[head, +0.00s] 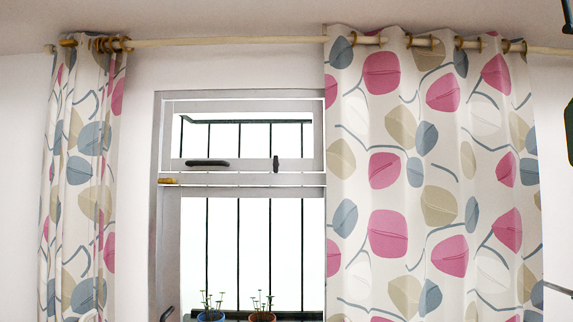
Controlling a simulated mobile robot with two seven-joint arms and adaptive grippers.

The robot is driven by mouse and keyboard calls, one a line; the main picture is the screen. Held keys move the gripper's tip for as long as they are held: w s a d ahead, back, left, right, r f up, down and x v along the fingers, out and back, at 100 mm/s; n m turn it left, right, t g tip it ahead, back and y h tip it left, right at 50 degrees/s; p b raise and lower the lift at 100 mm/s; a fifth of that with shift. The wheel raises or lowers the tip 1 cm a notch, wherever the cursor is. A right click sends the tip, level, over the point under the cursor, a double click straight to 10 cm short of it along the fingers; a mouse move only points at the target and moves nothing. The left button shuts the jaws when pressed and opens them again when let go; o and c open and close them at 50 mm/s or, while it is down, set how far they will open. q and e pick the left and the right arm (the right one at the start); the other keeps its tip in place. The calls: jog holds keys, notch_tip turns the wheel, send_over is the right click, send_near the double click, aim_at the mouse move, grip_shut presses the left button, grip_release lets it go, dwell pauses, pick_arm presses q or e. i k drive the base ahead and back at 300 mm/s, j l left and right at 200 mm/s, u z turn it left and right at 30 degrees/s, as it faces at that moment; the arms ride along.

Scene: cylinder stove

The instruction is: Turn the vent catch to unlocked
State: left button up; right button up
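The vent is the small upper pane of the window, in a grey frame (240,105). On its bottom rail is a small dark upright piece (276,164), which looks like the vent catch. To its left on the same rail is a longer dark bar (207,163) lying level, like a handle. I cannot tell from this view whether the catch is locked. The vent looks closed against its frame. Neither of my grippers can be made out in the head view, and nothing touches the vent.
A patterned curtain (430,200) hangs close to the right of the vent, another (85,190) at far left, both on a wooden rod (220,41). Two potted plants (262,316) stand below. Dark shapes (569,130) cut by the right edge are unclear.

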aim_at(276, 164)
jog(key=i+l, duration=0.2)
jog(key=l, duration=0.15)
jog(key=i+l, duration=0.45)
jog(key=l, duration=0.2)
jog(key=u, duration=0.05)
